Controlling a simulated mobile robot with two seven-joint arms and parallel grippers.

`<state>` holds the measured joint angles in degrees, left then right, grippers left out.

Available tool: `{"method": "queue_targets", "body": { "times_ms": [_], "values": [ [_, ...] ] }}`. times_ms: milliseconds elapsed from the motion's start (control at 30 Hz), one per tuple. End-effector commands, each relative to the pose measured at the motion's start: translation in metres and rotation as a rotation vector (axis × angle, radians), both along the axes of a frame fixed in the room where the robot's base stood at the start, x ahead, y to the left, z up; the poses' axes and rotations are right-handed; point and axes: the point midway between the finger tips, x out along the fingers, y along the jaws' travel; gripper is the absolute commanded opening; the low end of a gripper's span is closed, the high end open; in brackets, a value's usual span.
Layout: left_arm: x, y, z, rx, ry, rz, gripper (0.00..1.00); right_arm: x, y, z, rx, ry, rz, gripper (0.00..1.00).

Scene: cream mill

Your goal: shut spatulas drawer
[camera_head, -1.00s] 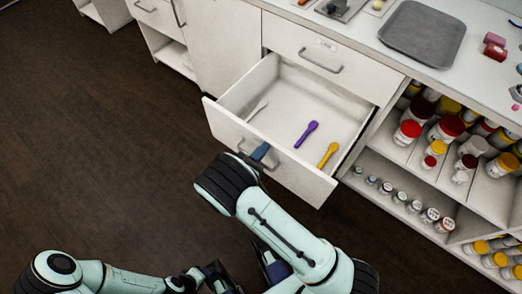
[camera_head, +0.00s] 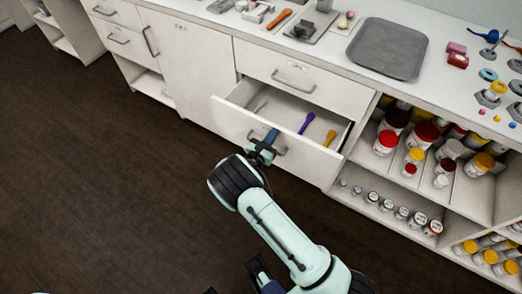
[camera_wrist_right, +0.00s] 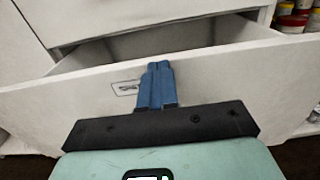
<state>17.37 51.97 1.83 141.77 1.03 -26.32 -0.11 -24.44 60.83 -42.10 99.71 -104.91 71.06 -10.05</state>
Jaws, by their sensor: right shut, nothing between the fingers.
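The spatulas drawer (camera_head: 225,116) is partly open below a closed upper drawer in the head view. Inside lie a purple spatula (camera_head: 306,123), a yellow spatula (camera_head: 329,138) and a pale one (camera_head: 260,107). My right gripper (camera_head: 270,137) is shut and empty, its blue fingers at the drawer's front panel beside the handle (camera_head: 283,151). In the right wrist view the shut fingers (camera_wrist_right: 158,66) overlap the front panel (camera_wrist_right: 215,85) near its label; contact is hard to judge. Part of what looks like my left gripper (camera_head: 262,275) shows at the bottom edge, its jaws unclear.
The closed upper drawer (camera_head: 325,83) is directly above. Open shelves with jars (camera_head: 425,133) stand to the right, a cabinet door (camera_head: 185,60) to the left. A grey tray (camera_head: 388,48) and several small items lie on the countertop. The dark floor in front is clear.

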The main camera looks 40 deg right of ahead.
Motion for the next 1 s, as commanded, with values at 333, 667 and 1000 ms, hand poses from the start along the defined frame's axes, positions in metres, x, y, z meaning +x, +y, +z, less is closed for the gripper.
{"method": "queue_targets", "body": {
  "times_ms": [333, 667, 1000],
  "values": [
    [0.02, 0.009, -0.018, 0.026, -0.054, 0.023, 0.43, 0.033, -0.082, -0.001, -0.002, -0.002, -0.003, 0.0],
    [0.037, 0.017, -0.03, 0.048, -0.099, 0.042, 0.43, 0.05, -0.122, -0.001, -0.001, 0.0, -0.002, 0.0],
    [0.041, 0.019, -0.032, 0.052, -0.11, 0.046, 0.43, 0.054, -0.129, 0.0, 0.0, 0.0, 0.0, 0.0]
  ]
}}
